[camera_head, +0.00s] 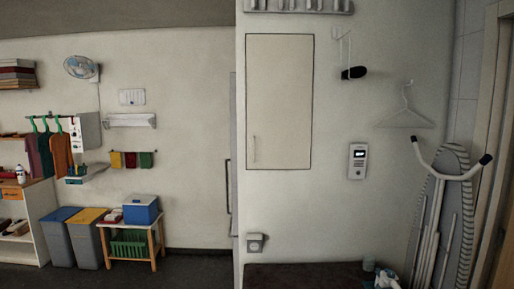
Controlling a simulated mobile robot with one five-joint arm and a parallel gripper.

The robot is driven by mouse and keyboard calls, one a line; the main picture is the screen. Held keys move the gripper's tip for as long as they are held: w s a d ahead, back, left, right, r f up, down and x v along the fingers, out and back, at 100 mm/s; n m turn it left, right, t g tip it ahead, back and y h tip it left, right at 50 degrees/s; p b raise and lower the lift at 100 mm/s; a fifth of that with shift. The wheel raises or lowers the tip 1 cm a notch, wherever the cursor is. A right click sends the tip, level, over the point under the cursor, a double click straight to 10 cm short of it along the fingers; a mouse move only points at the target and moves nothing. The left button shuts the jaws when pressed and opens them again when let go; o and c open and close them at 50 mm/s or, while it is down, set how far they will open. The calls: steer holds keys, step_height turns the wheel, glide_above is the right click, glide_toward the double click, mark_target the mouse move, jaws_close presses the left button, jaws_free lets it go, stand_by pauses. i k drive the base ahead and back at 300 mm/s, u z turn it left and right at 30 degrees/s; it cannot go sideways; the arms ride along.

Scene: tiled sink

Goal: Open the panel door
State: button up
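The panel door (281,100) is a tall, flat, cream-coloured rectangle with a thin dark outline, set in the pale wall just right of the middle of the head view. It looks flush with the wall and shut. A small, thin vertical handle (254,148) shows faintly near its lower left edge. My gripper is not in the head view, so its place relative to the door and its state are not shown.
A dark surface (305,276) lies below the panel. A keypad unit (357,161), a hanger (405,112) and a folded ironing board (453,215) are to its right. Bins (88,236) and a small table with a blue box (141,210) stand at left.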

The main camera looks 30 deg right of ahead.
mark_target(279, 67)
steer(key=u, duration=0.15)
steer(key=i, duration=0.9)
steer(key=u, duration=0.8)
